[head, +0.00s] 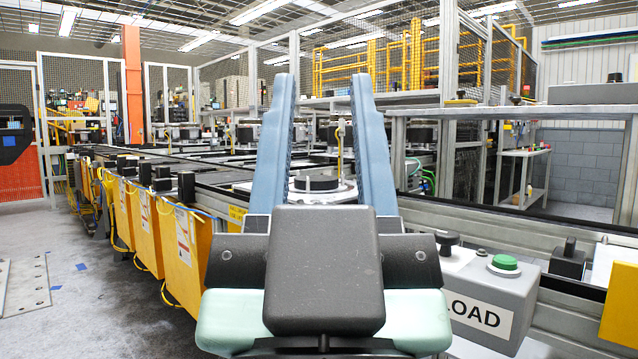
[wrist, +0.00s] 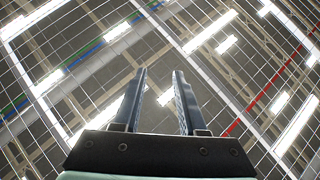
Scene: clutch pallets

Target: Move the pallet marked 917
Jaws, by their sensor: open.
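My gripper (head: 317,90) stands upright in the middle of the head view, with its two long blue fingers apart and nothing between them. In the wrist view my gripper (wrist: 160,75) is also open and empty, pointing up at the ceiling. Behind the fingers, a round pallet with a dark centre (head: 316,183) sits on the conveyor, partly covered by my gripper. More pallets stand farther back on the line, small and partly hidden. I cannot read the number 917 on any of them.
The conveyor (head: 150,160) runs away to the back left, with yellow panels (head: 185,255) along its side. A grey box marked LOAD with a green button (head: 505,263) is at the front right. A metal-framed shelf stands at the right. Grey floor (head: 80,320) is open at the left.

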